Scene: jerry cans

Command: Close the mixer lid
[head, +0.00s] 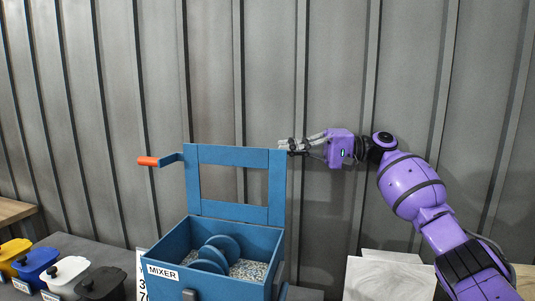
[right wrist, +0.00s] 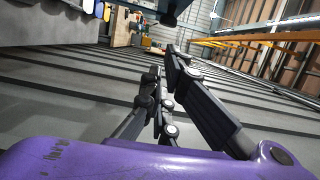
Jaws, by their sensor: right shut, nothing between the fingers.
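The blue mixer (head: 168,245) stands on a dark surface, with a MIXER label on its front. Its lid (head: 235,210), a blue frame with a large opening, stands upright at the back of the box, so the mixer is open. An orange handle (head: 148,161) sticks out left from the lid's upper left corner. Inside the box are blue discs (head: 225,245) and speckled grains. My right gripper (head: 284,145) is shut and empty, its fingertips pointing left at the lid's upper right corner. I cannot tell whether they touch. In the right wrist view its fingers (right wrist: 170,75) are together. My left gripper is out of view.
Yellow, blue, white and black jerry cans (head: 70,275) stand in a row left of the mixer. A pale block (head: 390,278) stands at the lower right. A grey corrugated wall (head: 240,70) rises behind the mixer.

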